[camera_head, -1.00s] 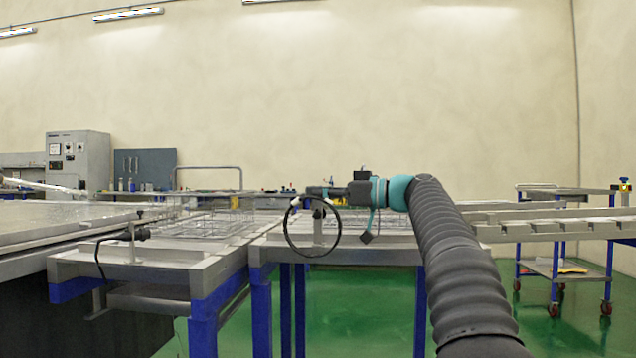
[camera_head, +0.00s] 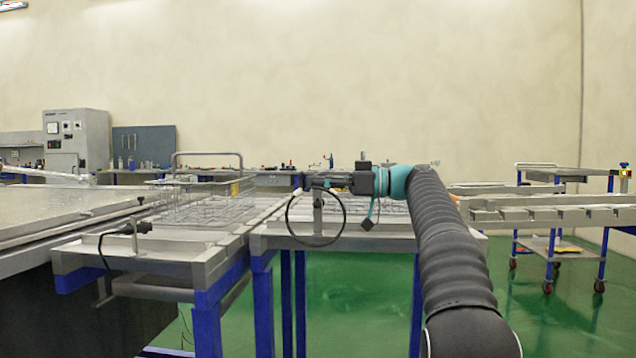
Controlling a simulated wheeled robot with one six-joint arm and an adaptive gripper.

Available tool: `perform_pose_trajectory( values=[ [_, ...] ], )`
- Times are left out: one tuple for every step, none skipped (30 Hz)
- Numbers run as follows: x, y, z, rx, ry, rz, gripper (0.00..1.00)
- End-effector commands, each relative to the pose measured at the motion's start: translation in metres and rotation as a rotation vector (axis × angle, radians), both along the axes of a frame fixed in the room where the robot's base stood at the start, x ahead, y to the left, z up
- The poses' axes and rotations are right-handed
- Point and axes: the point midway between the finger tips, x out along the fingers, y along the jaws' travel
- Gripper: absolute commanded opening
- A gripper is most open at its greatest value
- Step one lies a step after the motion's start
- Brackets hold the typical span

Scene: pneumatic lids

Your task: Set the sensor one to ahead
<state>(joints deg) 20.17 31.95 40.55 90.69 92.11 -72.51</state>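A small dark sensor (camera_head: 135,229) sits on an upright post on the near left grey frame, with a black cable hanging from it. A second post (camera_head: 318,214) stands on the middle frame, beside a large black cable loop (camera_head: 290,222). I cannot tell from any label which is sensor one. My gripper (camera_head: 306,181) points left, level, just above and at the top of the middle post in the picture. The gripper's fingers are small and dark, and I cannot tell whether they touch the post's top or are open. A sensor head on that post, if any, is hidden.
Wire baskets (camera_head: 205,203) lie on the grey frames with blue legs (camera_head: 207,325). A metal conveyor frame (camera_head: 550,214) and a wheeled cart (camera_head: 556,247) stand at the right. A control cabinet (camera_head: 76,140) is at the back left. Green floor shows between the legs.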

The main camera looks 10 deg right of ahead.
Motion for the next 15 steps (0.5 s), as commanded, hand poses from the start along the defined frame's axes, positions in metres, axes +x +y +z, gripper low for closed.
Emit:
perform_pose_trajectory(
  values=[
    [-0.0001,0.0,0.0001,0.0,0.0,0.0,0.23],
    [-0.0001,0.0,0.0001,0.0,0.0,0.0,0.29],
    [-0.0001,0.0,0.0001,0.0,0.0,0.0,0.29],
    [-0.0001,0.0,0.0001,0.0,0.0,0.0,0.29],
    [0.0,0.0,0.0,0.0,0.0,0.0,0.29],
    [0.0,0.0,0.0,0.0,0.0,0.0,0.29],
    [0.0,0.0,0.0001,0.0,0.0,0.0,0.29],
    [0.0,0.0,0.0,0.0,0.0,-0.001,0.29],
    [0.0,0.0,0.0,0.0,0.0,-0.001,0.29],
    [0.0,-0.0001,0.0,0.0,0.0,-0.001,0.29],
    [-0.0001,-0.0006,0.0,0.0,0.0,-0.001,0.29],
    [-0.0004,-0.0019,0.0,0.0,0.0,-0.001,0.29],
    [-0.0008,-0.0034,0.0,0.0,0.0,-0.001,0.29],
    [-0.0015,-0.0055,0.0,0.0,0.0,-0.001,0.29],
    [-0.0025,-0.0093,0.0,0.0,0.0,-0.002,0.29]
  ],
)
